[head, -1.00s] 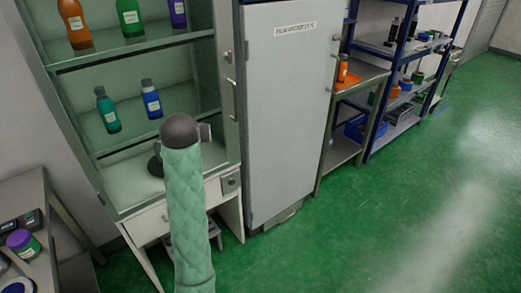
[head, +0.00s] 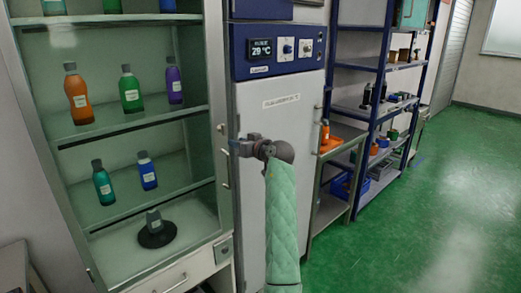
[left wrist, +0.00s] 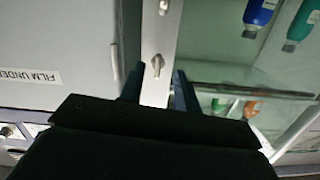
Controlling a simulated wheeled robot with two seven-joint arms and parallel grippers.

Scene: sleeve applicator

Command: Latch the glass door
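The glass-fronted cabinet (head: 222,100) stands at the left of the head view. Its glass door appears to lie against the frame, though the seam is hard to make out. In the left wrist view, turned upside down, a small metal latch (left wrist: 156,65) sits on the pale frame strip beside the glass (left wrist: 225,75). My left gripper (head: 238,147) is in front of the cabinet's right edge, and partly hides it. In the wrist view its two dark fingers (left wrist: 158,72) are open, with the latch appearing between their tips; contact cannot be told. My right gripper is not in view.
Several bottles, such as an orange one (head: 77,95), stand on shelves inside the cabinet. A grey labelled incubator (head: 290,125) with a blue control panel (head: 280,48) adjoins it on the right. Beyond are a blue rack (head: 377,85) and open green floor (head: 440,200).

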